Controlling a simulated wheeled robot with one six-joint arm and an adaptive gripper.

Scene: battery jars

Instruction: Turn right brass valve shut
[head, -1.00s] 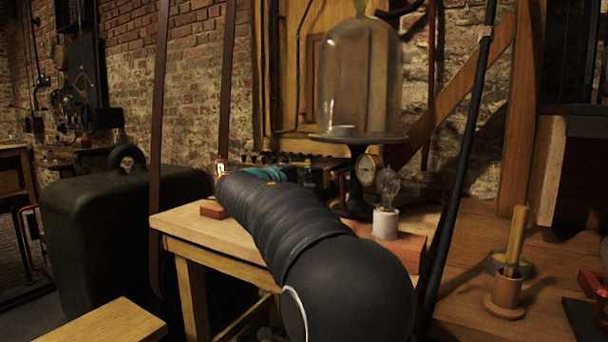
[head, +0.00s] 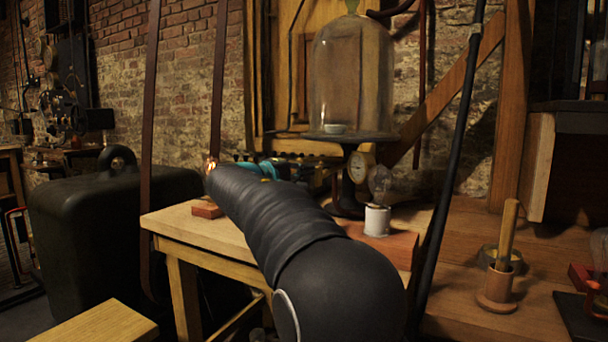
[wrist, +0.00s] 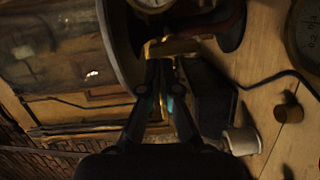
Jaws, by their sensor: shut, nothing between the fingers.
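In the wrist view, a brass-coloured bar (wrist: 172,46), which looks like a valve handle, lies just beyond my fingertips. My gripper (wrist: 160,66) is shut and empty, with its tips at or very near this bar; I cannot tell whether they touch. No second valve can be made out, so I cannot tell for sure that this is the right one. In the head view, my dark arm hides the gripper and the valve area. The glass bell jar (head: 352,80) stands on its dark round plate (head: 385,136) above and right of the arm's far end.
A brass gauge (head: 361,167) sits under the plate. A bulb on a white base (head: 377,220) stands right of my arm. A dark slanting rod (head: 448,170) and a wooden stick in a holder (head: 498,286) are further right. A wooden table (head: 190,225) is at left.

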